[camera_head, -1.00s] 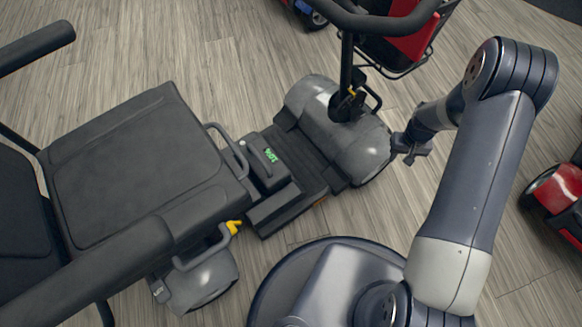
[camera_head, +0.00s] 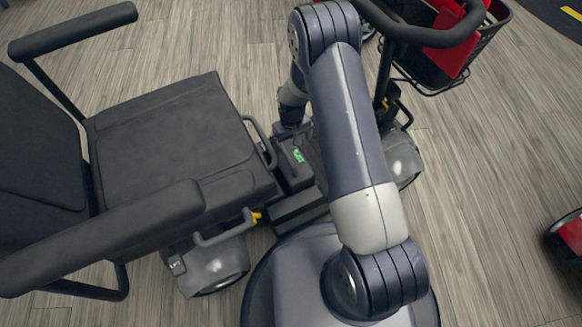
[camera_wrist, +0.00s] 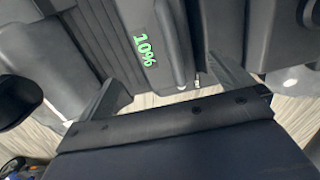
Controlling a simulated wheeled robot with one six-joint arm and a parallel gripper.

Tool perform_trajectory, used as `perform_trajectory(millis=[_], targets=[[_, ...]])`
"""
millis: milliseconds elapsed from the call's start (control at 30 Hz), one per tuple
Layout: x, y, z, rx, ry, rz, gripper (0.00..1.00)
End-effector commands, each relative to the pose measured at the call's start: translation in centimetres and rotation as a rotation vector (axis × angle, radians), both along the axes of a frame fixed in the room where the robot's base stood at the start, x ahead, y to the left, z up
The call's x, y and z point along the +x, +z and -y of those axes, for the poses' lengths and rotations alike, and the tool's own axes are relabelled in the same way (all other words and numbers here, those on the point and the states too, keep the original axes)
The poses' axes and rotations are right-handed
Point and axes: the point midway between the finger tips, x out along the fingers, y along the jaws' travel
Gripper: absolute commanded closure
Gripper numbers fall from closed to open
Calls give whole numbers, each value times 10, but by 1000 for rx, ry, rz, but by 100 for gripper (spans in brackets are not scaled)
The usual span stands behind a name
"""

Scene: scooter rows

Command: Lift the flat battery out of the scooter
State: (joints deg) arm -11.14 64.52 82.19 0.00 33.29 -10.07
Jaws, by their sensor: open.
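The flat battery (camera_head: 292,172) is a dark grey block with a green readout, set in the scooter (camera_head: 190,140) just right of its seat. In the wrist view the battery (camera_wrist: 150,28) shows up close, its readout saying 10%, with a raised handle bar along its right side. My gripper (camera_wrist: 167,70) is open and empty, with one finger to each side of the battery's near end in the picture. In the head view my gripper (camera_head: 291,125) is just beyond the battery, partly hidden by the forearm. I cannot tell its height above the battery.
The scooter's seat edge and grab rail (camera_head: 262,142) stand close left of the battery. The steering column (camera_head: 384,72) rises to the right. Another scooter's red part (camera_head: 568,238) shows at the right edge. Open wooden floor lies between.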

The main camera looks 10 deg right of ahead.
Motion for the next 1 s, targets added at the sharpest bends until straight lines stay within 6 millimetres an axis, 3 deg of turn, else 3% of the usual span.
perform_trajectory(millis=[333, 567, 800, 1000], targets=[[-1, -49, 0, -1, 0, -3, 0], [-1, -66, 0, 0, 0, 0, 0], [-2, -102, -1, -1, 0, -1, 0], [-1, -107, -1, -1, 0, 1, 0]])
